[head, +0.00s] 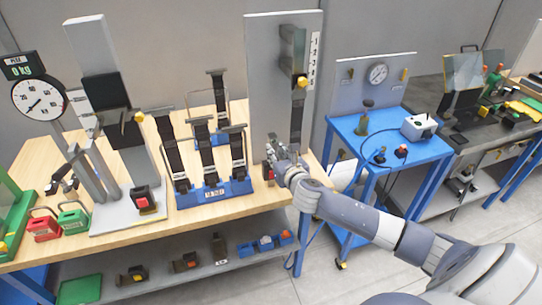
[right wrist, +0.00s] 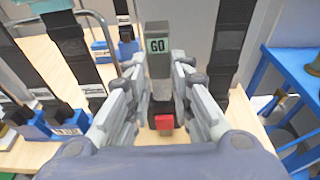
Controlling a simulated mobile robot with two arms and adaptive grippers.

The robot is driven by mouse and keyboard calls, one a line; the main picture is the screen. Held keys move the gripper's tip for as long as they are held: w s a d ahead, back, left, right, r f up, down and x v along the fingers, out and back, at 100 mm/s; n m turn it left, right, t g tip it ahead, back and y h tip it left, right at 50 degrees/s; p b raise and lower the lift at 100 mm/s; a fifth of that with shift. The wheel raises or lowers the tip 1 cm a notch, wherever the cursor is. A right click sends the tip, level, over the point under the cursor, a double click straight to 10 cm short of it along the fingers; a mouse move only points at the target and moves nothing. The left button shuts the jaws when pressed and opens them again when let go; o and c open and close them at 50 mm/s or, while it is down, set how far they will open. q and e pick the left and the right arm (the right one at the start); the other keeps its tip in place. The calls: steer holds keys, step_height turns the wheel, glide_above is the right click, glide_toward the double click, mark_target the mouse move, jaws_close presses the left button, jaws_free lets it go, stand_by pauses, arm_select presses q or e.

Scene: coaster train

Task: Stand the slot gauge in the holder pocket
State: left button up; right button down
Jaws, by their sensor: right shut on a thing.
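The slot gauge (right wrist: 159,62) is a grey upright bar with a green "GO" label, seen in the right wrist view between my right gripper's fingers. My right gripper (right wrist: 160,88) is shut on it. In the head view my right gripper (head: 277,158) is at the table's right end, in front of the tall grey panel (head: 264,75); the gauge is hard to make out there. A dark buckle with a red button (right wrist: 164,122) shows below the gauge, between the fingers. I cannot tell which part is the holder pocket. My left gripper is out of view.
A blue rack (head: 213,194) with upright black belts stands on the wooden table (head: 105,240) left of my right gripper. A black strap (head: 297,120) hangs on the tall panel. A blue cart (head: 348,133) stands to the right, with a gap of floor between.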

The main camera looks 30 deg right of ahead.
steer(key=shift+f+p+v, duration=0.2)
steer(key=shift+p+v, duration=0.2)
steer(key=shift+v, duration=0.75)
steer(key=shift+f+p+v, duration=0.15)
steer(key=shift+p+v, duration=0.25)
steer(key=shift+v, duration=0.8)
